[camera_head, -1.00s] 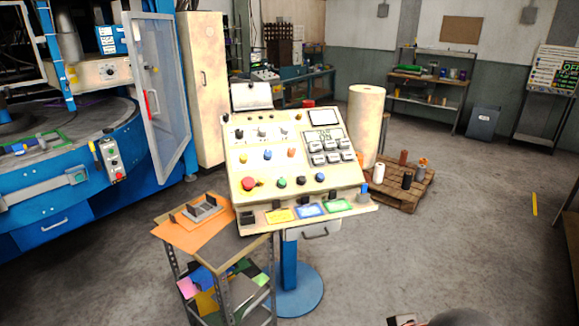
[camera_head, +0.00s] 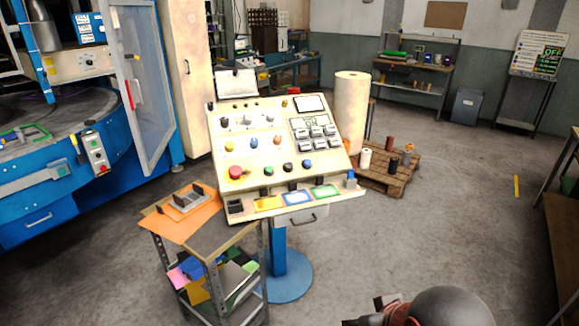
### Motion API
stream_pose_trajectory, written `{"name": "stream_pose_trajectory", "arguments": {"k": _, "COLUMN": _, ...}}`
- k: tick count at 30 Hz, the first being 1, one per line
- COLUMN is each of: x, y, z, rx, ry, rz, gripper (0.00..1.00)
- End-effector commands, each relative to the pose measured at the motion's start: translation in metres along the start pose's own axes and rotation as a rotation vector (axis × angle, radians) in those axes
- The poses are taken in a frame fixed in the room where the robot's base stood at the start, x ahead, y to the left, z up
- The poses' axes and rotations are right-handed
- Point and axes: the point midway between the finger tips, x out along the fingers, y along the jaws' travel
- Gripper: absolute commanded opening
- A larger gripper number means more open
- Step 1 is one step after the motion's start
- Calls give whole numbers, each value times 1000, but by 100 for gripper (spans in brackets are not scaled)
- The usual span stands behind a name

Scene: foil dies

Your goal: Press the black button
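The black button (camera_head: 287,167) is a small dark knob in the lowest row of buttons on the sloped cream control panel (camera_head: 222,141). It sits between a green button (camera_head: 268,170) and a blue button (camera_head: 307,163). A large red button (camera_head: 236,172) is at the left end of the row. Nothing covers the black button. Part of my arm, a grey dome with dark and reddish parts, shows at the bottom right edge, well apart from the panel. My gripper's fingers cannot be made out.
A metal cart (camera_head: 215,247) with an orange sheet (camera_head: 178,228) stands at the panel's front left. A blue machine (camera_head: 60,190) is at the left. A pallet (camera_head: 385,182) with several spools and a large cream roll (camera_head: 350,112) stand behind right. The floor at right is mostly clear.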

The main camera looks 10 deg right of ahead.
Motion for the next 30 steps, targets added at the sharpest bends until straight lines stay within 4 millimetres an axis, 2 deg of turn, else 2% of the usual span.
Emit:
{"name": "stream_pose_trajectory", "arguments": {"k": 15, "x": 0, "y": 0, "z": 0, "rx": 0, "ry": 0, "rz": 0, "gripper": 0}}
{"name": "stream_pose_trajectory", "arguments": {"k": 30, "x": 0, "y": 0, "z": 0, "rx": 0, "ry": 0, "rz": 0, "gripper": 0}}
